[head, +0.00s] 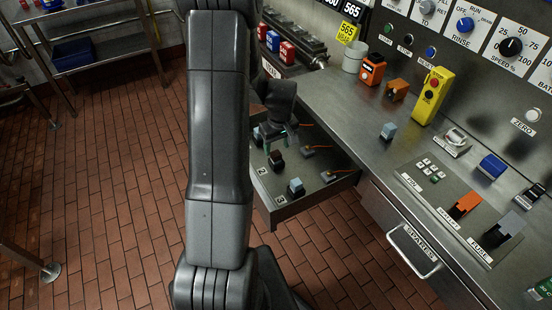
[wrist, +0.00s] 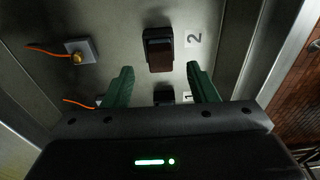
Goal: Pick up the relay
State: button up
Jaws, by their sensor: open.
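An open drawer (head: 289,211) holds small parts beside numbered labels. No part in it is legibly marked as the relay. A dark brown block (wrist: 159,50) stands by the label 2, just beyond my fingertips in the wrist view. It also shows in the head view (head: 277,158). A second dark block (wrist: 164,97) by the label 1 shows between my fingers, partly hidden by my gripper body. My gripper (wrist: 160,70) has its green fingers apart with nothing held. In the head view my gripper (head: 274,144) hangs over the drawer's back part.
A light blue block (head: 296,186) sits near the drawer front. Metal pieces with orange wires, one of them (wrist: 81,51), lie along the other side. The steel counter (head: 345,125) beside the drawer carries a yellow box (head: 433,96), an orange device (head: 372,70) and other parts.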

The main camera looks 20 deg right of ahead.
aim_at(276, 153)
jog(key=shift+w+f+p, duration=0.2)
jog(key=shift+f+p, duration=0.05)
jog(key=shift+f, duration=1)
jog(key=shift+w+f+p, duration=0.15)
jog(key=shift+f+p, duration=0.1)
jog(key=shift+f, duration=1)
jog(key=shift+c, duration=0.4)
jog(key=c, duration=1)
